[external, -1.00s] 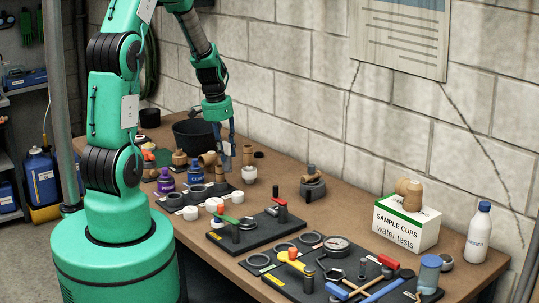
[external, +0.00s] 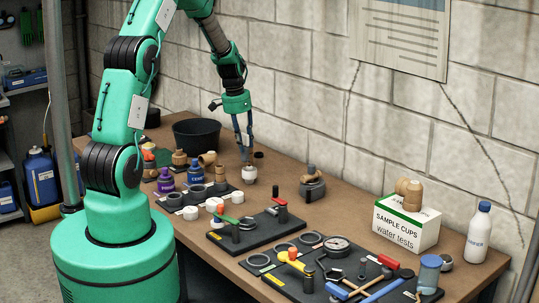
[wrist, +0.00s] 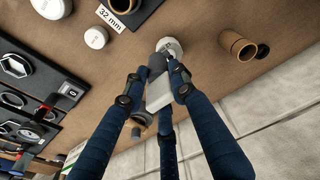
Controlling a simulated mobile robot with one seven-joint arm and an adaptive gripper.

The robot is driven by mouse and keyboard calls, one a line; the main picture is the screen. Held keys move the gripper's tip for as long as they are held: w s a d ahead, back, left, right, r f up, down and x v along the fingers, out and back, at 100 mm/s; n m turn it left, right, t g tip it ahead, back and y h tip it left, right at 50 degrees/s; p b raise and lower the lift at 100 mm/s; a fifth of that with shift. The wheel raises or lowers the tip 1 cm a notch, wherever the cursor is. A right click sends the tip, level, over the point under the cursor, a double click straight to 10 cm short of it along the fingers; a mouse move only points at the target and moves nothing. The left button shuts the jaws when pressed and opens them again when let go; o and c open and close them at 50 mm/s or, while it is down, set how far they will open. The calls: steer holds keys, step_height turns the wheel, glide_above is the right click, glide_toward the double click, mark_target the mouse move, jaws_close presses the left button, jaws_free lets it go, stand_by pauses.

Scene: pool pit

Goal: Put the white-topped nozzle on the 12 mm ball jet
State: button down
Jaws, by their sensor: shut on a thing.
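The white-topped nozzle (external: 249,174) is a small, pale, round piece on the table below my wrist. My gripper (external: 247,159) points down at it and is shut on it. In the wrist view the nozzle's white part (wrist: 170,46) shows beyond the fingertips (wrist: 165,62); the fingers cover the rest. I cannot tell whether it is clear of the table. A brass fitting on a dark stand (external: 312,188) is to the right, perhaps the ball jet; no 12 mm mark is readable. It is partly hidden behind a finger in the wrist view (wrist: 138,124).
Bare table separates the nozzle from the stand. The block wall runs behind.

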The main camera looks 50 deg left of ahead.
steer(key=w, duration=0.1)
steer(key=w+a, duration=0.1)
steer(key=w, duration=0.1)
steer(key=shift+a+f, duration=0.15)
steer(key=shift+s, duration=0.1)
steer(key=shift+f, duration=1.75)
steer(key=shift+f, duration=0.1)
steer(key=c, duration=1.4)
jaws_free()
